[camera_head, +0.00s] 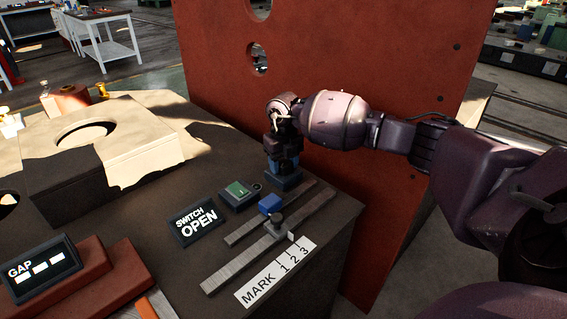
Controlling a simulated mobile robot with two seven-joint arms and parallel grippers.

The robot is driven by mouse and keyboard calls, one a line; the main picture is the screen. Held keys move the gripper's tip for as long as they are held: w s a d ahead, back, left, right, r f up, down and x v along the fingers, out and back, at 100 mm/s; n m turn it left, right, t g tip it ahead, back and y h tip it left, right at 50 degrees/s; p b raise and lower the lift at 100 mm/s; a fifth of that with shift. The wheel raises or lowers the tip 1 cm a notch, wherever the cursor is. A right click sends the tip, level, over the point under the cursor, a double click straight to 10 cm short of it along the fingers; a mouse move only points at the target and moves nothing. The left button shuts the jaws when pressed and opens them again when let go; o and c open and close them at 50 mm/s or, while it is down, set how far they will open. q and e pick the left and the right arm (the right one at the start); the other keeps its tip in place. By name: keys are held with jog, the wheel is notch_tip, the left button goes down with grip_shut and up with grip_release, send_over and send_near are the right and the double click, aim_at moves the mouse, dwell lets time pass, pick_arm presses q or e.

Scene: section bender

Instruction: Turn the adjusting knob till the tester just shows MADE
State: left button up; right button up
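The tester display (197,221) on the dark bench reads SWITCH OPEN in white letters. Beside it sits a small green-topped unit (238,193). My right gripper (284,170) comes in from the right and points down at the bench, behind and to the right of the green-topped unit. A dark and blue piece (284,180) shows right under it. I cannot tell whether the fingers close on anything there. I cannot pick out the adjusting knob for certain; the gripper may hide it. My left gripper is not in view.
A blue block (270,204) and metal bars (244,257) lie in front, with a MARK 1 2 3 label (275,272). A GAP display (41,269) stands front left. A tall red panel (335,60) rises close behind my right arm. A pale block (95,150) sits left.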

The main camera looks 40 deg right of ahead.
jog(key=shift+c, duration=1.1)
jog(key=shift+r+n, duration=0.1)
jog(key=shift+n, duration=0.8)
jog(key=o, duration=0.9)
